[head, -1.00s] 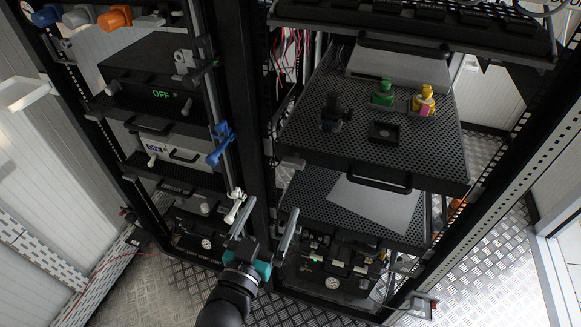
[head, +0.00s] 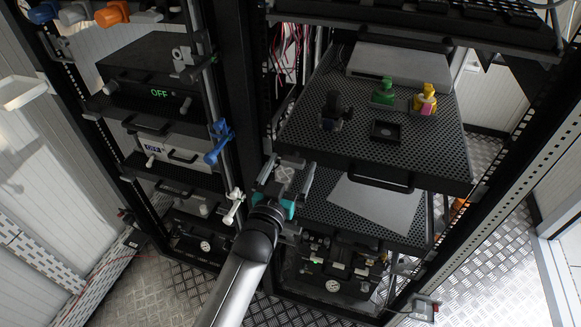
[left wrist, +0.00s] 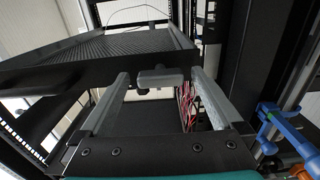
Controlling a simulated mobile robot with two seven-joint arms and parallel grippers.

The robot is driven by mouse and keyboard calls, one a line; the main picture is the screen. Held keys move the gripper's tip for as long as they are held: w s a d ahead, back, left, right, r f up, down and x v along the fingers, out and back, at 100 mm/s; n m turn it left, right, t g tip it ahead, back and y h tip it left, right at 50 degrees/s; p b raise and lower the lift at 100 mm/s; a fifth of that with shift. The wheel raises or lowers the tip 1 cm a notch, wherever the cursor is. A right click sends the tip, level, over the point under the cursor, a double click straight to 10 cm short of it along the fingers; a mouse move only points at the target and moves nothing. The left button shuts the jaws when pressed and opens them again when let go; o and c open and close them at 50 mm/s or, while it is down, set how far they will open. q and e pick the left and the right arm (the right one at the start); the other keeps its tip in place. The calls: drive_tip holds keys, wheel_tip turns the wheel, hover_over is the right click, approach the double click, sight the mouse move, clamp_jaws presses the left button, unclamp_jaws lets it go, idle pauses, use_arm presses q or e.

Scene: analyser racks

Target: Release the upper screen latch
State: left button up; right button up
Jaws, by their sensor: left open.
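The upper perforated tray (head: 430,155) in the right rack carries a small grey latch block (head: 292,160) at its front left corner. I take this block to be the upper screen latch. My left gripper (head: 287,172) is open at that corner, its two grey fingers pointing up toward the tray. In the left wrist view, the latch block (left wrist: 163,76) shows between the spread fingertips of the left gripper (left wrist: 160,80), with a gap on each side. It sits at the tray's front edge (left wrist: 75,76). My right gripper is not in view.
A blue lever (head: 219,142) and a white lever (head: 235,207) stick out from the post left of my arm. The upper tray bears a green bottle (head: 383,93), a yellow bottle (head: 424,100) and a dark item (head: 333,112). A lower tray (head: 322,210) is beneath.

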use_arm(q)
clamp_jaws()
idle(0.9)
